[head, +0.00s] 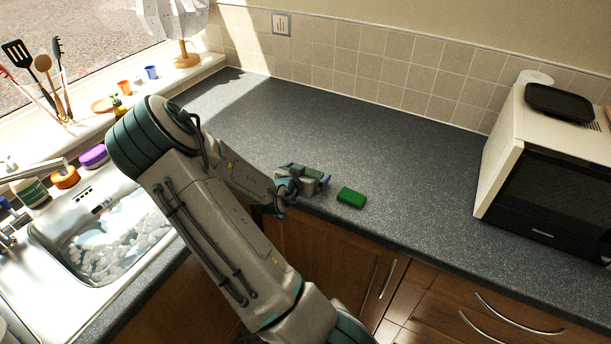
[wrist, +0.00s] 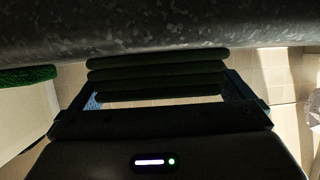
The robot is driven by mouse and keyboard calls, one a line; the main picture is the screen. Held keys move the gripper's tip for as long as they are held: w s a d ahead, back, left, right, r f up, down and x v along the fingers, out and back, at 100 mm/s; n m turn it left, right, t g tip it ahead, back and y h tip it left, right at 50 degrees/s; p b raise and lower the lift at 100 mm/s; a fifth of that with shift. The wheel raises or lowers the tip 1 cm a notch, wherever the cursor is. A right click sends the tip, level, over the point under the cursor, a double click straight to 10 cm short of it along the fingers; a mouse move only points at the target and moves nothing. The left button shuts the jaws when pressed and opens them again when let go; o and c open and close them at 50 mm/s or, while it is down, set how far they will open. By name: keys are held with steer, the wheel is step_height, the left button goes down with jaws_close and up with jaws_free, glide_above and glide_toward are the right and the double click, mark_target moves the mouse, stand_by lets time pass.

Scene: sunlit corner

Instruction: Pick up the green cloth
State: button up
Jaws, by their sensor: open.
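The green cloth (head: 315,172) looks like a folded stack near the front edge of the grey worktop. In the wrist view the cloth (wrist: 155,76) shows as dark green layers lying between my two fingers. My gripper (head: 308,173) is low at the worktop, with its jaws open around the cloth. In the wrist view a finger of my gripper (wrist: 158,88) stands on each side of the layers. Small gaps seem to show at the sides, but shadow makes contact hard to tell. Part of the cloth is hidden by my gripper in the head view.
A bright green sponge-like block (head: 351,197) lies just right of my gripper; it also shows in the wrist view (wrist: 27,77). A microwave (head: 548,190) stands at the right. A sink (head: 70,235) is at the left. The worktop (head: 400,160) behind and right is clear.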

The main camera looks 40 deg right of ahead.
steer(key=shift+w+d+f, duration=0.2)
steer(key=shift+d, duration=0.25)
steer(key=c, duration=0.7)
steer(key=shift+r, duration=0.15)
